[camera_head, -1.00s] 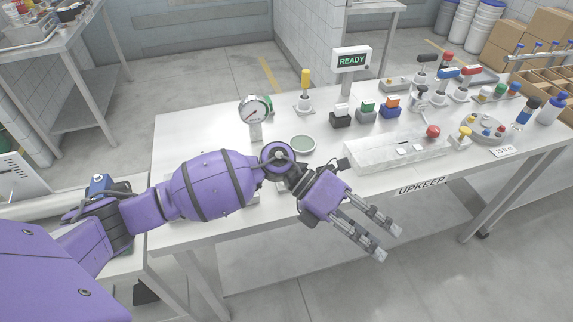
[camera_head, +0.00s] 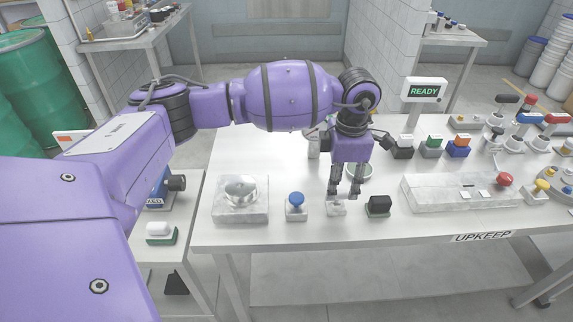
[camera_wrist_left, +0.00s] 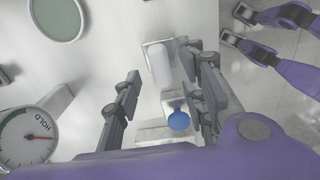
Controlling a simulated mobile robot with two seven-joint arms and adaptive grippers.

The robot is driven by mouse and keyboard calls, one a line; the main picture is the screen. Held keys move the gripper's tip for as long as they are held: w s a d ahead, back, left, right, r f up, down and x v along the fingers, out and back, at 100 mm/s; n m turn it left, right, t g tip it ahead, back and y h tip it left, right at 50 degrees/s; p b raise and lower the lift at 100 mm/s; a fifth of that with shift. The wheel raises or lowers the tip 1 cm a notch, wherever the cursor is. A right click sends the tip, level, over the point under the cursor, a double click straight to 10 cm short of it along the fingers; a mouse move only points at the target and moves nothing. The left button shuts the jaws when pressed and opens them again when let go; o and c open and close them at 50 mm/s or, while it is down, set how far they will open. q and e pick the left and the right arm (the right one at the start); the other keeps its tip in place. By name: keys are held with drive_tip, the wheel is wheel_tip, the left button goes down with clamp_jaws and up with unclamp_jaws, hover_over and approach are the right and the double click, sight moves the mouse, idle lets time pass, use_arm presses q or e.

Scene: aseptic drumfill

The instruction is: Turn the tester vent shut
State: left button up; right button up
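My left gripper (camera_head: 344,196) points down over a small white fitting (camera_head: 336,208) at the table's front; its fingers are apart. In the left wrist view, the fitting's pale upright handle (camera_wrist_left: 158,63) lies between and just beyond the open fingertips (camera_wrist_left: 158,62). I cannot tell whether they touch it. A blue knob (camera_head: 296,200) on a white base stands left of it; it also shows in the left wrist view (camera_wrist_left: 178,119). No label shows which is the tester vent. A dial gauge (camera_wrist_left: 27,138) reads near HOLD.
A silver dish on a pale block (camera_head: 240,210) stands further left, and a black-topped switch (camera_head: 378,204) close right. A green round dish (camera_wrist_left: 57,14) lies behind the gripper. A long pale panel with a red button (camera_head: 505,179) is right. A READY sign (camera_head: 424,91) stands behind.

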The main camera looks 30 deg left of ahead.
use_arm(q)
drive_tip(key=shift+f, duration=1.1)
use_arm(e)
drive_tip(key=shift+s+f, duration=0.25)
drive_tip(key=shift+s, duration=0.05)
use_arm(q)
drive_tip(key=shift+c, duration=0.3)
clamp_jaws()
use_arm(e)
drive_tip(key=shift+a+r, duration=0.1)
